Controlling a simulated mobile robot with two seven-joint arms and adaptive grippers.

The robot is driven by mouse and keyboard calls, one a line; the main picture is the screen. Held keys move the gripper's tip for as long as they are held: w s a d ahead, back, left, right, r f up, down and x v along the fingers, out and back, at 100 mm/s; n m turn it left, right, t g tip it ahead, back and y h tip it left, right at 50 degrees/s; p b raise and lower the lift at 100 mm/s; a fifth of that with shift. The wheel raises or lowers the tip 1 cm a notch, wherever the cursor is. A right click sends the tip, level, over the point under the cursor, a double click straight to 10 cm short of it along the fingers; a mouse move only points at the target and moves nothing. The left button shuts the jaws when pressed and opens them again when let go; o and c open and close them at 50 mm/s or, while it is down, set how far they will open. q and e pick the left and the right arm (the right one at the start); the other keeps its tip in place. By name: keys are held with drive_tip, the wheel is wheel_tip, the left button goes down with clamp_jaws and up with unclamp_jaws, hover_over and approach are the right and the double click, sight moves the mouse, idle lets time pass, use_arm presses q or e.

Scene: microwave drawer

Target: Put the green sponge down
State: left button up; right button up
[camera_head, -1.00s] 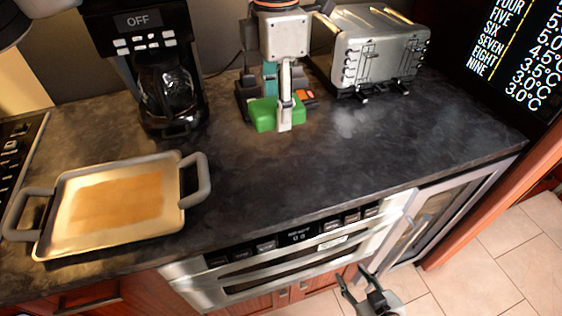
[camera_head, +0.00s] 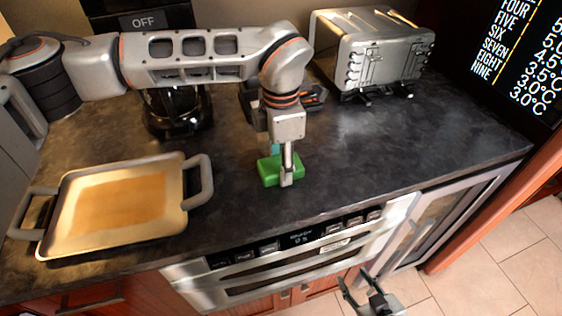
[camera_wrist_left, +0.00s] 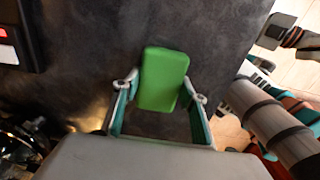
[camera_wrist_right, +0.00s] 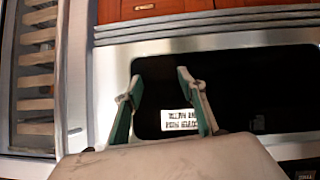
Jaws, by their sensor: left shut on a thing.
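The green sponge (camera_head: 268,171) is a small block over the bare dark countertop, between the tray and the toaster. My left gripper (camera_head: 287,180) points down and is shut on it. In the left wrist view the sponge (camera_wrist_left: 163,78) sits between the two fingers of my left gripper (camera_wrist_left: 160,95), with the dark counter behind it. I cannot tell whether the sponge touches the counter. My right gripper (camera_head: 362,293) is low in front of the oven, empty, with its fingers apart; it also shows in the right wrist view (camera_wrist_right: 160,90).
A tray with two handles (camera_head: 70,240) lies at the left of the counter. A coffee maker (camera_head: 170,110) stands behind my left arm, and a silver toaster (camera_head: 365,50) stands at the back right. The counter (camera_head: 390,150) right of the sponge is clear.

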use_arm(q)
drive_tip(key=shift+f, duration=0.15)
drive_tip(key=o, duration=0.8)
wheel_tip(320, 180, up, 12)
drive_tip(key=shift+r, duration=0.2)
idle(0.5)
